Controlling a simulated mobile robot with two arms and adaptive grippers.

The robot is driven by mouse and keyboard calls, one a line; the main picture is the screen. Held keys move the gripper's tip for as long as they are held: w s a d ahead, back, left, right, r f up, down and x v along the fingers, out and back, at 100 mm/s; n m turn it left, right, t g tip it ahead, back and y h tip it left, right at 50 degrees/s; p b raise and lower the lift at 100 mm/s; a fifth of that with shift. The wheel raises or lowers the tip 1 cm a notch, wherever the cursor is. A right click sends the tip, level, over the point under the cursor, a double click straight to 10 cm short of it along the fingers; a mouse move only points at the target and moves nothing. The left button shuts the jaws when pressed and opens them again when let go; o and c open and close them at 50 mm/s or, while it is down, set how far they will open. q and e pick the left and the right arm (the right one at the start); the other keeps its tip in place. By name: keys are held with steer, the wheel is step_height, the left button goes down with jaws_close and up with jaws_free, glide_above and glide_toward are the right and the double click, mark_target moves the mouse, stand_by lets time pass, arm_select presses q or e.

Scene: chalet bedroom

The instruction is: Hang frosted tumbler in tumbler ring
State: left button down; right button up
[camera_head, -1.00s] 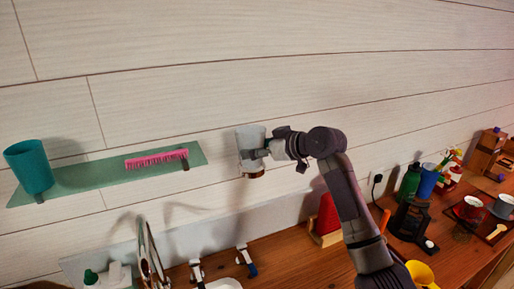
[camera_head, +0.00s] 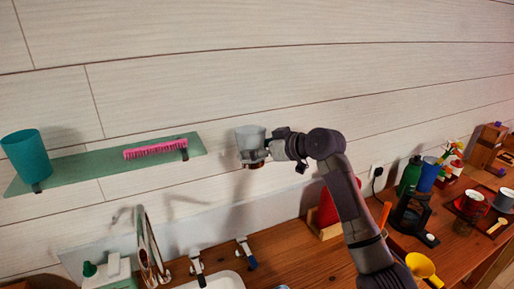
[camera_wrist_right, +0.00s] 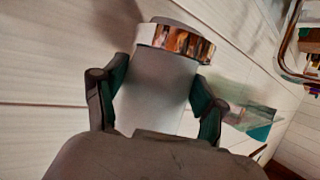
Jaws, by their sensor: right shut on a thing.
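The frosted tumbler (camera_head: 251,136) is a pale grey, translucent cup, held upright in front of the plank wall. My right gripper (camera_head: 254,153) is shut on it from the right, around its lower part. A shiny copper-coloured band, seemingly the tumbler ring (camera_head: 255,165), shows just below the gripper. In the right wrist view the fingers (camera_wrist_right: 158,95) lie on both sides of the tumbler (camera_wrist_right: 155,90). There the shiny ring (camera_wrist_right: 180,42) crosses the tumbler's far end and appears to go around it. I cannot tell how deep the tumbler sits. My left gripper is out of view.
A glass shelf (camera_head: 95,166) with a teal cup (camera_head: 26,158) and a pink comb (camera_head: 155,149) is on the wall to the left. Below are taps (camera_head: 198,265) and a wooden counter (camera_head: 300,262). The wall above is clear.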

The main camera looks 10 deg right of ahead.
steer(key=shift+f, duration=0.25)
steer(key=o, duration=1.7)
steer(key=shift+r, duration=0.1)
steer(key=shift+s+d, duration=0.1)
steer(key=shift+d, duration=0.05)
steer(key=v, duration=1.1)
steer(key=shift+s+d+r, duration=0.15)
steer(key=shift+s, duration=0.1)
